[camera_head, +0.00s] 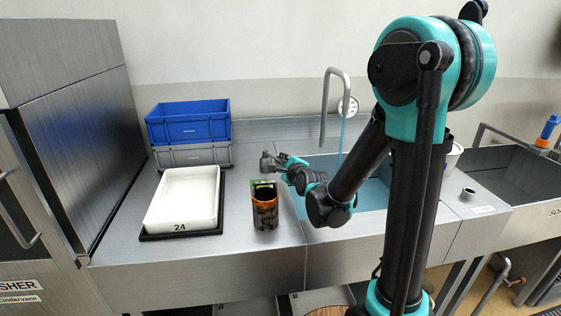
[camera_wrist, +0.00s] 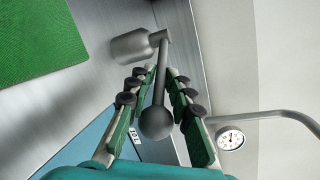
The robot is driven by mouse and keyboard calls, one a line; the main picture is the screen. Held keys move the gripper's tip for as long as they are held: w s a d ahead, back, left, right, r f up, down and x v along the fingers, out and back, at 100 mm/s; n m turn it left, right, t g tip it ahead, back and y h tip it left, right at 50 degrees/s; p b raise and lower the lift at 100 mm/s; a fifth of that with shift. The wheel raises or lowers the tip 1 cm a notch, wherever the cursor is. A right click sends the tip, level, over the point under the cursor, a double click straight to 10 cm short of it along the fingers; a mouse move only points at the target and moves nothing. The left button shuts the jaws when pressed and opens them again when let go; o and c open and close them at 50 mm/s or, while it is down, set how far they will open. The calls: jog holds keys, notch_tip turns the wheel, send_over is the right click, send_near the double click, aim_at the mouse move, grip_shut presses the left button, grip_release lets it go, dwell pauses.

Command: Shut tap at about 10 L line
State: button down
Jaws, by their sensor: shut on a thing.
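The grey tap lever (camera_wrist: 161,75) ends in a round knob and joins a short cylindrical valve body (camera_wrist: 130,47) on the steel counter. My gripper (camera_wrist: 155,92) has its green, black-padded fingers on both sides of the lever and is shut on it. In the head view my gripper (camera_head: 282,161) is at the valve (camera_head: 266,161), left of the sink. The curved spout (camera_head: 325,105) stands behind the sink, and a blue water stream (camera_head: 342,138) falls from it. Blue water (camera_head: 371,196) lies in the sink. A small dark-on-white marking (camera_wrist: 135,133) shows by the water; I cannot read a 10 L line.
An orange-and-dark container (camera_head: 265,212) stands close in front of my gripper. A white tray (camera_head: 184,200), a grey crate (camera_head: 190,156) and a blue crate (camera_head: 188,122) are at the left. A second sink (camera_head: 505,172) is at the right.

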aim_at(280, 160)
jog(key=shift+s+f, duration=0.1)
jog(key=shift+s, duration=0.05)
dwell(0.5)
jog(key=c, duration=1.6)
grip_release()
jog(key=shift+r, duration=5.05)
